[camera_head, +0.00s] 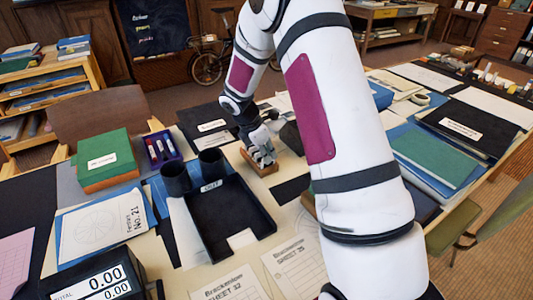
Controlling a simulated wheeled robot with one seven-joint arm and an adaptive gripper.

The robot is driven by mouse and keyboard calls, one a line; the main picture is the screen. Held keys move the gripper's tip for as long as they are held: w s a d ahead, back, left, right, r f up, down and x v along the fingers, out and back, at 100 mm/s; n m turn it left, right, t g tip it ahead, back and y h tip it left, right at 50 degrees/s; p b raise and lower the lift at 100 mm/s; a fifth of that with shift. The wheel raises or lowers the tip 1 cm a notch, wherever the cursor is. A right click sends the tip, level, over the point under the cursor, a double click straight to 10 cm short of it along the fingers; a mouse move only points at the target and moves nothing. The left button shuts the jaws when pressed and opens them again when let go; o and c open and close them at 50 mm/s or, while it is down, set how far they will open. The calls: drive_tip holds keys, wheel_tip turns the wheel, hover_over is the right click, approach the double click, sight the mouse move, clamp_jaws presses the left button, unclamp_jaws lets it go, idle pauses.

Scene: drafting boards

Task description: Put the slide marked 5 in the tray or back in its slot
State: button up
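My gripper (263,150) points down at a small wooden holder (262,168) near the middle of the table. Several pale upright pieces, perhaps slides, show at the holder, but no number is readable on them. I cannot make out the slide marked 5. The fingertips overlap these pieces, so I cannot tell whether they are open, shut or holding one. A black tray (268,222) marked OUT lies in front of the holder, to its left. A small white piece (242,239) lies at the tray's front edge; I see no mark on it.
Two dark cups (176,180) stand by the tray's back left corner. A purple pen box (162,149) and a green box (105,160) are further left. Printed sheets (295,263) lie in front. My arm hides much of the table's right middle.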

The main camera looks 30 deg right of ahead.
drive_tip(key=shift+o, duration=0.9)
drive_tip(key=shift+r, duration=0.1)
drive_tip(key=shift+r, duration=0.2)
drive_tip(key=v, duration=1.1)
drive_tip(key=shift+a+r, duration=0.25)
